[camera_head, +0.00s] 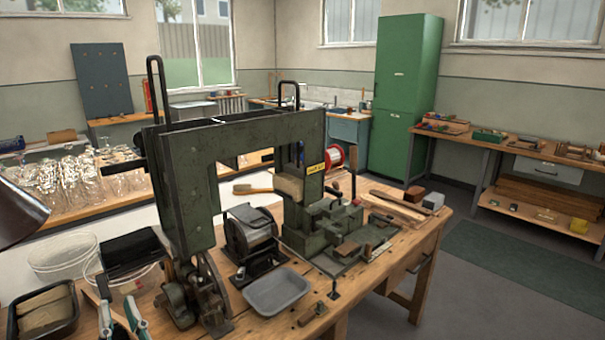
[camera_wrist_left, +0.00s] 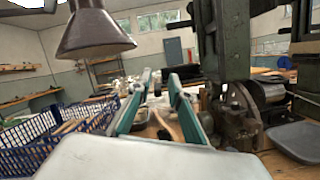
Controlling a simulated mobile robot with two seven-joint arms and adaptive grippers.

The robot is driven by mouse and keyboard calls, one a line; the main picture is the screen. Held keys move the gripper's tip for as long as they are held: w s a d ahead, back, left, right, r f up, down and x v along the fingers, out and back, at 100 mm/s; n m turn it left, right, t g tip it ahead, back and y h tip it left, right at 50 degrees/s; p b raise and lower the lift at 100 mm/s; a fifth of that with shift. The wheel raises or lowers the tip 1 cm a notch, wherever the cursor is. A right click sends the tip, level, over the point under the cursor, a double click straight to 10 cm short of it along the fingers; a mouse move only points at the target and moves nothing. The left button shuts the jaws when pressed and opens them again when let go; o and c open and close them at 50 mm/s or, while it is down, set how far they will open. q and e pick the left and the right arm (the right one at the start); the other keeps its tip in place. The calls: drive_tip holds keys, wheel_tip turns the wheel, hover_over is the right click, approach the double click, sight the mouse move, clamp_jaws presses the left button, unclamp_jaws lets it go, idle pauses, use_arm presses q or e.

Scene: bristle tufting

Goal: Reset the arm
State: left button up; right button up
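My left gripper (camera_head: 118,316) shows at the bottom left of the head view, in front of the green machine. In the left wrist view its two teal fingers (camera_wrist_left: 160,105) stand apart with a clear gap. Wooden pieces show through the gap, and I see nothing gripped. The fingers point toward the bench, left of the machine's foot. My right gripper is not in view.
A tall green tufting machine (camera_head: 185,190) fills the bench's middle. A grey tray (camera_head: 276,292) lies in front, a dark tray (camera_head: 42,308) at left. A lamp shade (camera_wrist_left: 92,35) hangs above the left gripper, and a blue crate (camera_wrist_left: 35,143) stands left.

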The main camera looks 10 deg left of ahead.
use_arm(q)
drive_tip(key=w+d+f+m+t+h, duration=0.1)
drive_tip(key=d+f+m+t+h, duration=0.15)
drive_tip(key=d+m+h, duration=0.55)
drive_tip(key=w+d+f+m+t+h, duration=0.1)
drive_tip(key=d+f+m+t+h, duration=0.2)
drive_tip(key=m, duration=0.9)
drive_tip(key=w+d+f+m+t+h, duration=0.1)
drive_tip(key=d+f+m+h, duration=0.4)
drive_tip(key=m, duration=0.5)
wheel_tip(320, 180, down, 16)
drive_tip(key=s+d+m+g+h, duration=0.35)
drive_tip(key=m+g, duration=0.25)
drive_tip(key=m, duration=0.4)
drive_tip(key=s+a+f+m+g+y, duration=0.1)
drive_tip(key=s+a+f+m+g, duration=0.1)
drive_tip(key=f, duration=0.4)
drive_tip(key=s+a+f+m+g+y, duration=0.1)
drive_tip(key=s+a+f+m+g, duration=0.1)
drive_tip(key=f, duration=0.4)
drive_tip(key=shift+s+a+f+m, duration=0.3)
drive_tip(key=shift+s+a+m, duration=0.15)
drive_tip(key=shift+s, duration=0.5)
